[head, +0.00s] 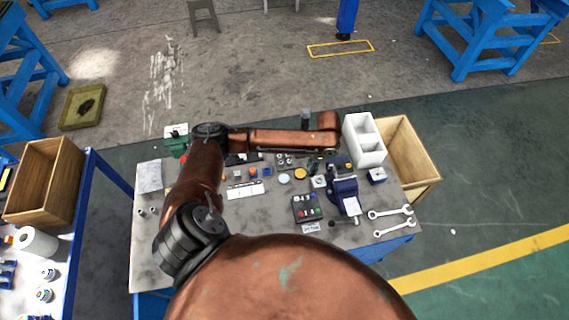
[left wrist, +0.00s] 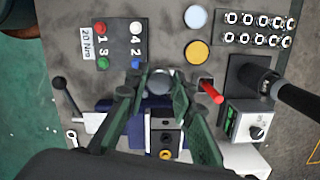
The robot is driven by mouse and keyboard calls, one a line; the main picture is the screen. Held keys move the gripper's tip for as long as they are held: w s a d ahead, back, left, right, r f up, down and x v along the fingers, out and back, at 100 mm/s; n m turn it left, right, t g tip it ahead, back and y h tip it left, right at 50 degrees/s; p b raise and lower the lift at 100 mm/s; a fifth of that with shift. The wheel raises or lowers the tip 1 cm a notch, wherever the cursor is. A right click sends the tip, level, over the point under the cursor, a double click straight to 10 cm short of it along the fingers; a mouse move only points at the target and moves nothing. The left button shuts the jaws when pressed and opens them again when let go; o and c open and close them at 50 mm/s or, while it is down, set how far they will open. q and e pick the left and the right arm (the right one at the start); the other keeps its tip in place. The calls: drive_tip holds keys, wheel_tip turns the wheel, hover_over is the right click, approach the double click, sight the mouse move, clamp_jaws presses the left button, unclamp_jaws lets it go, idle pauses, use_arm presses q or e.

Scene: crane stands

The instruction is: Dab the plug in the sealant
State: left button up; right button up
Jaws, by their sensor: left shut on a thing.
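My left gripper (left wrist: 159,88) is shut on a small round grey piece, the plug (left wrist: 158,80), held between its green fingertips. In the head view the left gripper (head: 322,170) is small and partly hidden by my forearm, beside the blue vise. Two shallow round discs lie on the table. One is orange-yellow (left wrist: 197,53) and one is pale blue (left wrist: 196,17); I cannot tell which holds the sealant. They also show in the head view, orange (head: 300,174) and pale blue (head: 284,179). The plug is apart from both discs. My right gripper is not in view.
The blue vise (head: 344,189) stands close to the left gripper. A panel with coloured buttons (left wrist: 118,45) lies beside it. A red stick (left wrist: 210,91), a dark upright cylinder (left wrist: 292,98) and a box with a knob (left wrist: 248,121) stand near the fingers. Wrenches (head: 391,212) lie at the right.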

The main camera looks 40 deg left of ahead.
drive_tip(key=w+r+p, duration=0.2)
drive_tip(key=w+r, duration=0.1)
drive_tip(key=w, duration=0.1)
use_arm(q)
drive_tip(key=a+f+m+b, duration=0.1)
drive_tip(key=a+f+m, duration=0.2)
drive_tip(key=a+f, duration=0.1)
drive_tip(key=s+a+f+m+b, duration=0.1)
drive_tip(key=a+f+m, duration=0.1)
drive_tip(key=a+f, duration=0.2)
drive_tip(key=s+a+f+m+t+b, duration=0.1)
drive_tip(key=a+f+m, duration=0.2)
drive_tip(key=a+f, duration=0.1)
drive_tip(key=shift+a+f+m, duration=0.1)
drive_tip(key=shift+f+m, duration=0.2)
drive_tip(key=shift+f, duration=0.45)
drive_tip(key=shift+w+f+b, duration=0.1)
drive_tip(key=shift+f+b, duration=0.8)
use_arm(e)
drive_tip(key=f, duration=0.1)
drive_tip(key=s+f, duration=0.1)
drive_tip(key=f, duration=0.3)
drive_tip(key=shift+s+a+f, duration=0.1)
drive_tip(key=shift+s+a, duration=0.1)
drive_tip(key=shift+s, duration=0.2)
use_arm(q)
drive_tip(key=shift+r, duration=0.1)
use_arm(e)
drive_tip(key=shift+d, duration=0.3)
